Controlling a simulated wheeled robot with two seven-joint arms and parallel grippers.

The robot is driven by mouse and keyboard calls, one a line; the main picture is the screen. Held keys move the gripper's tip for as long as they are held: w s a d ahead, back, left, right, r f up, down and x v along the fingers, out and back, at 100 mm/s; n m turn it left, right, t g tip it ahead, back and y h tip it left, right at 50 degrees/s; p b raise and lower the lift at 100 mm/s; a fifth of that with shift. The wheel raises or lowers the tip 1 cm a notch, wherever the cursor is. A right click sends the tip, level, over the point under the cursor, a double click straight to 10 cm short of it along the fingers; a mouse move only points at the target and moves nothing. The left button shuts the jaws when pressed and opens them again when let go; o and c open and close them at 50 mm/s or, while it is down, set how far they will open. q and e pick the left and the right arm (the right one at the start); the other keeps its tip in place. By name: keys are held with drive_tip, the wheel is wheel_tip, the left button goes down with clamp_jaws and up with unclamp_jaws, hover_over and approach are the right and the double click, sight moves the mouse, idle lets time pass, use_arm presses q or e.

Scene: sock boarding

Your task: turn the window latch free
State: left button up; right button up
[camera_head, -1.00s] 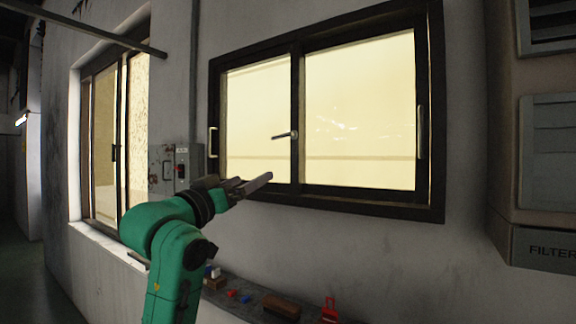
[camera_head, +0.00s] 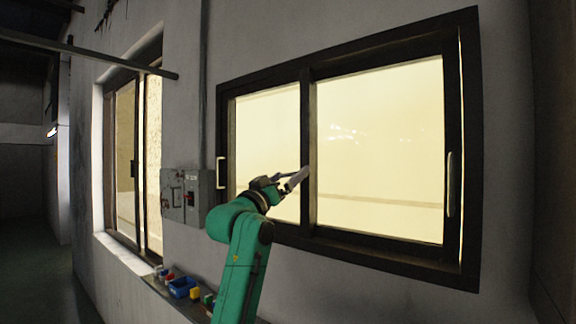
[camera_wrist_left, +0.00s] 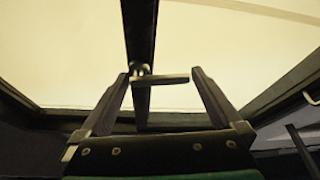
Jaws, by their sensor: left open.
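The window latch (camera_wrist_left: 165,79) is a small metal lever on the dark middle upright (camera_wrist_left: 142,35) of the window. In the left wrist view its pivot sits on the upright and the lever points right, roughly level. My left gripper (camera_wrist_left: 160,75) is open, with one finger on either side of the latch in the picture. I cannot tell whether a finger touches it. In the head view my left gripper (camera_head: 291,179) is raised at the middle upright (camera_head: 308,120), and the latch is hard to tell apart from the fingers. My right gripper is not in view.
The dark window frame (camera_head: 380,267) has pull handles at its left (camera_head: 221,172) and right (camera_head: 451,184) sides. A grey switch box (camera_head: 185,196) is on the wall to the left. A low ledge holds a blue bin (camera_head: 181,287) and small coloured items.

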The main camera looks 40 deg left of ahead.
use_arm(q)
drive_tip(key=shift+s+d+r, duration=0.1)
drive_tip(key=shift+s+r, duration=0.05)
drive_tip(key=shift+s, duration=0.25)
drive_tip(key=c, duration=1.1)
drive_tip(key=shift+o, duration=0.2)
drive_tip(key=shift+m+h, duration=0.4)
drive_tip(key=shift+m, duration=0.3)
drive_tip(key=shift+r+m+h, duration=0.2)
drive_tip(key=shift+m+h, duration=0.4)
drive_tip(key=shift+m, duration=0.5)
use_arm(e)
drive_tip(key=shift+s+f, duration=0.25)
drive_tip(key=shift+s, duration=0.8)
use_arm(q)
drive_tip(key=o, duration=1.1)
drive_tip(key=shift+c, duration=0.2)
drive_tip(key=shift+w+f, duration=0.1)
drive_tip(key=shift+w, duration=0.15)
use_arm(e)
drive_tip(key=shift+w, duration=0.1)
